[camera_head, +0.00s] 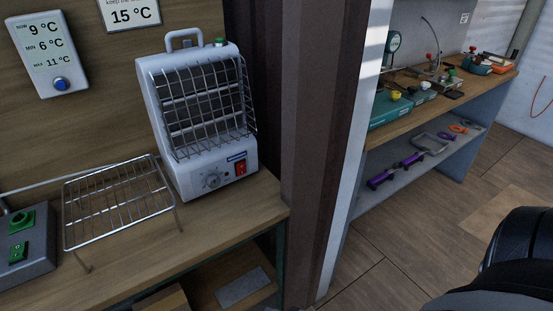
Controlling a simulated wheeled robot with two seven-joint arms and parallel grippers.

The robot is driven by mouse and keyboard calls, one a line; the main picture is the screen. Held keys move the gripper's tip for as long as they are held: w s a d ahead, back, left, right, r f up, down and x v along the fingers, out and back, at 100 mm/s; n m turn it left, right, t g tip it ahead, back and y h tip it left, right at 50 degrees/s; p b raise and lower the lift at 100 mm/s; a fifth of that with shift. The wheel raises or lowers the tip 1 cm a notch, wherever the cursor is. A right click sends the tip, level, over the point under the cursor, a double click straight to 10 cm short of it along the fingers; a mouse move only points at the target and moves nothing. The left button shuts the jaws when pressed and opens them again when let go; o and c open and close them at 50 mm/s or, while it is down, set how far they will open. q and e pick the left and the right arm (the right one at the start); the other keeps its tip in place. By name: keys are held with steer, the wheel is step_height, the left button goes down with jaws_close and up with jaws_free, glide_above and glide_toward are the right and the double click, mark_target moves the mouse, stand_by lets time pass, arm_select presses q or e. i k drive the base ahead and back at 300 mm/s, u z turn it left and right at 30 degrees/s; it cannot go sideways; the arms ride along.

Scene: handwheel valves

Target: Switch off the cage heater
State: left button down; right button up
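The cage heater (200,105) is a light grey box with a wire cage over its front and a carry handle (184,38) on top. It stands upright on a wooden bench left of the picture's middle. Its lower front panel carries a red rocker switch (240,168) at the right and a round dial knob (212,180) to the left of it. A small green part (219,42) sits on top. I cannot tell which side of the rocker is pressed in. Neither of my grippers is in view.
A wire rack (118,200) stands on the bench (215,232) left of the heater. A grey box with green controls (18,250) is at the far left. A thermometer display (45,50) hangs behind. A dark post (310,130) separates this bench from another workbench (445,90) with tools.

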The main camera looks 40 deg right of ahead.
mark_target(241, 167)
steer(key=z, duration=0.9)
steer(key=k, duration=1.3)
steer(key=z, duration=0.65)
steer(key=i, duration=0.7)
steer(key=z, duration=0.55)
steer(key=i, duration=0.9)
steer(key=u, duration=1)
steer(key=i, duration=0.5)
steer(key=u, duration=0.5)
